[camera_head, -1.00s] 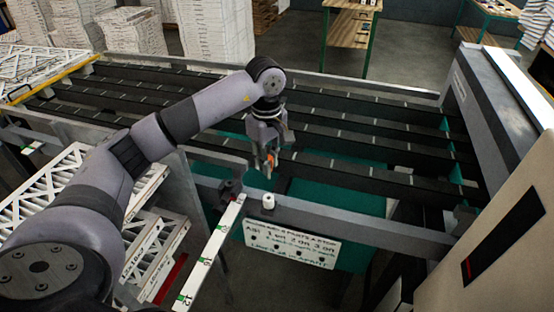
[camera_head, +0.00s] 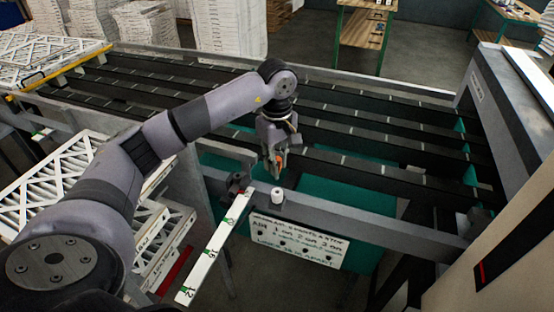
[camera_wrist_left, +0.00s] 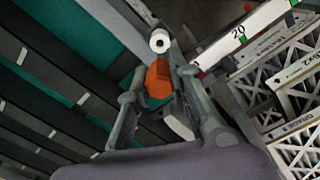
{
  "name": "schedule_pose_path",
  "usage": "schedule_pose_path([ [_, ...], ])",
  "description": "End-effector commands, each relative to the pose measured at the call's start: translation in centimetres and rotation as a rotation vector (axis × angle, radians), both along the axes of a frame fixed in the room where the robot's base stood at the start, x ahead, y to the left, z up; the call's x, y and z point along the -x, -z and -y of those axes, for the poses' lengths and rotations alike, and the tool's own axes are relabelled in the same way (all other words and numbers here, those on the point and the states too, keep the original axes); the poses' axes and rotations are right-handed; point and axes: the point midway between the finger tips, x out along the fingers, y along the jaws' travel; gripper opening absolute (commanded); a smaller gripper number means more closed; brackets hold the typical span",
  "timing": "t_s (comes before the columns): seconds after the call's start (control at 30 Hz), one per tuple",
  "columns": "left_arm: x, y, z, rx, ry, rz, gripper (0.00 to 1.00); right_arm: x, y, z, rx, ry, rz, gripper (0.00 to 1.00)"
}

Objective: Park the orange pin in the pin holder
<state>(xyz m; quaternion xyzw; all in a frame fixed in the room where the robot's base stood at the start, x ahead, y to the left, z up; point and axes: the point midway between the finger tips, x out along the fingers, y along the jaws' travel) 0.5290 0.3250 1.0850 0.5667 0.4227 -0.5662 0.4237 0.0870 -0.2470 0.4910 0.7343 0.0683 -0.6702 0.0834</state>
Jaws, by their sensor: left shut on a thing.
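The orange pin (camera_wrist_left: 158,80) is between the fingers of my left gripper (camera_wrist_left: 160,90) in the left wrist view, and the fingers are shut on it. In the head view the left gripper (camera_head: 277,168) points down above the grey rail, and a bit of the orange pin (camera_head: 279,159) shows between its fingers. A white round piece with a dark hole, which looks like the pin holder (camera_head: 277,195), stands on the rail just in front of the gripper. The holder (camera_wrist_left: 159,40) also shows beyond the pin in the left wrist view. The pin appears apart from it. My right gripper is not seen.
A white numbered scale bar (camera_head: 215,250) runs from the rail towards the front. A white lettered sign (camera_head: 298,241) hangs below the rail. Dark conveyor rails (camera_head: 360,145) lie behind. White-framed filters (camera_head: 75,180) are stacked at left. A beige cabinet (camera_head: 500,250) stands at right.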

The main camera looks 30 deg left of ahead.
Motion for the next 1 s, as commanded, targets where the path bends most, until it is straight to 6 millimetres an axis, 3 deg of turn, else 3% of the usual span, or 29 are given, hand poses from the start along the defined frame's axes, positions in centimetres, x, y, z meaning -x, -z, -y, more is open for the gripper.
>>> schedule_pose_path([
  [0.1,0.0,1.7,0.0,0.000,0.000,-0.001,0.00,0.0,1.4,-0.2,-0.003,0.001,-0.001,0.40],
  [0.3,0.0,3.1,0.0,0.000,0.000,-0.001,0.00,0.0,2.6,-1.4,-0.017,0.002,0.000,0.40],
  [0.57,0.0,3.4,0.0,0.000,0.000,0.000,0.00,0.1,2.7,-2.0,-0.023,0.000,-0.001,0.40],
  [1.0,0.0,3.4,0.0,0.000,0.000,0.000,0.00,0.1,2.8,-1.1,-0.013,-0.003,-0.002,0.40],
])
